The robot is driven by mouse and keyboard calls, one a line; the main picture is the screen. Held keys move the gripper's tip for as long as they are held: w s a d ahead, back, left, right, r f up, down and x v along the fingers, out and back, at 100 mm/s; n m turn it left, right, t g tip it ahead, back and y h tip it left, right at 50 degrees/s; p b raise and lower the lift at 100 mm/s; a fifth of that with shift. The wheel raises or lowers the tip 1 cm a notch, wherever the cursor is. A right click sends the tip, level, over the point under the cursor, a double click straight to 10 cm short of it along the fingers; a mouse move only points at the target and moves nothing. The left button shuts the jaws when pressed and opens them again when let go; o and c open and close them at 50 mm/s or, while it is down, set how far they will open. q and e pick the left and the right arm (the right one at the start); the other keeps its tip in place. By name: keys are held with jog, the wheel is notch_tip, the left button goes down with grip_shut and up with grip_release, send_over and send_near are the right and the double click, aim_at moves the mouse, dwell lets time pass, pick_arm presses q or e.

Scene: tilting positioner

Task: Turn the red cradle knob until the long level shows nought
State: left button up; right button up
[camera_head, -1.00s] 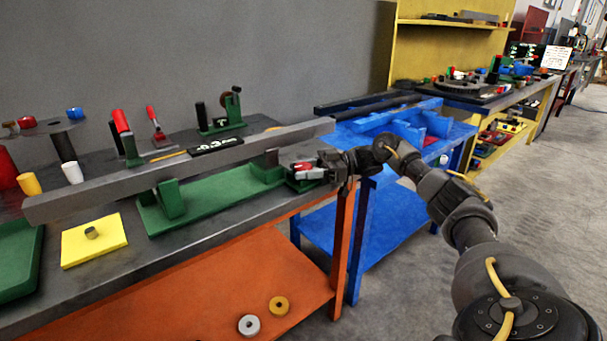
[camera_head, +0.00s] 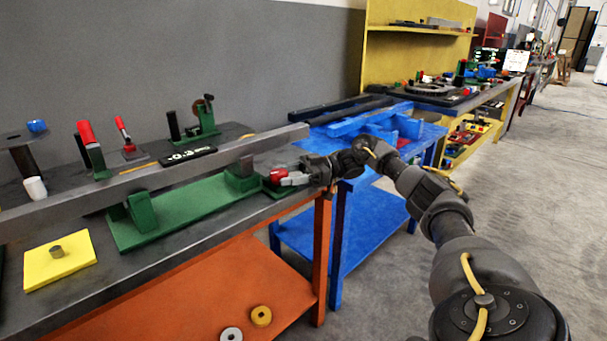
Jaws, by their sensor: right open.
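A long grey bar (camera_head: 120,185) lies across the green cradle (camera_head: 185,210) on the bench. A black display (camera_head: 188,155) behind the bar shows white characters that look like -0.3; the rest is too small to read. The red cradle knob (camera_head: 278,175) sits at the cradle's right end. My right gripper (camera_head: 287,180) is open at the knob, with its pale fingers right beside it. Whether the fingers touch the knob I cannot tell. My left gripper is not in view.
A yellow plate (camera_head: 60,262) with a small metal stub lies at the bench's front left. Red-handled clamps (camera_head: 88,140) stand behind the bar. A blue table (camera_head: 370,200) stands to the right, below my right arm. Two rings lie on the orange lower shelf (camera_head: 190,300).

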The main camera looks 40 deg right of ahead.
jog(key=v, duration=0.6)
jog(key=shift+b, duration=0.4)
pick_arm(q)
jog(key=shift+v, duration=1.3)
pick_arm(e)
jog(key=shift+v, duration=1.25)
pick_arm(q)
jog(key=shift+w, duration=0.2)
